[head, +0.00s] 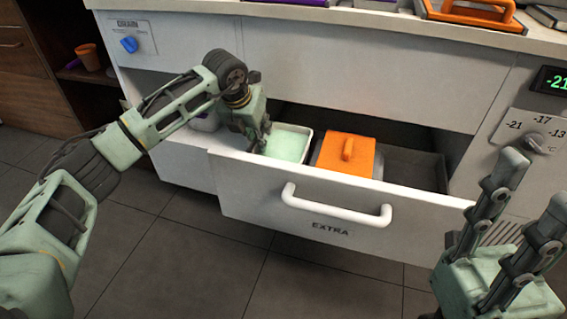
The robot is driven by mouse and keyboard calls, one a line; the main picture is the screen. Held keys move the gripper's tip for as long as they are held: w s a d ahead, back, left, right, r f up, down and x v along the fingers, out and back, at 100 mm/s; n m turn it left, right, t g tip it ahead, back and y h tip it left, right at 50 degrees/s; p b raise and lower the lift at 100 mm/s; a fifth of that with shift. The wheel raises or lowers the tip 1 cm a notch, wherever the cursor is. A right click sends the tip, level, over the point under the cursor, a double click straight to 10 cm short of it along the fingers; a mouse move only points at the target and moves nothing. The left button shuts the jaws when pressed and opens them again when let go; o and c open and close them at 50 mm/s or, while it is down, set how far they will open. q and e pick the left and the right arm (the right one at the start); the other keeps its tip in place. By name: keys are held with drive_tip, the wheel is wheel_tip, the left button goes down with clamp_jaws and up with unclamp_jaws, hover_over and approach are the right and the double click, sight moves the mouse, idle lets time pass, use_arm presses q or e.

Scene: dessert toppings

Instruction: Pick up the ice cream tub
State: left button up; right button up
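An open white ice cream tub (284,145) with pale green contents sits in the open drawer marked EXTRA (243,183), at its left side. An orange-lidded tub (345,154) with a lid handle stands to its right. My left gripper (262,143) reaches down into the drawer at the left edge of the pale green tub. Its fingers are partly hidden by the arm and drawer front, so I cannot tell whether they grip the rim. My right gripper (530,185) is at the lower right, fingers pointing up and apart, holding nothing.
The drawer front has a white bar handle (335,206). The drawer's right part is empty. A counter (400,22) above holds an orange-handled item (470,12). A control panel (535,130) is at the right. An orange cup (88,57) stands on a shelf at the left.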

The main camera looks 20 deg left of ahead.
sight(282, 158)
use_arm(q)
drive_tip(key=b+x, duration=0.1)
drive_tip(key=x, duration=0.2)
drive_tip(key=shift+w+d+f, duration=0.15)
drive_tip(key=shift+f, duration=0.15)
clamp_jaws()
idle(0.4)
drive_tip(key=shift+r, duration=0.15)
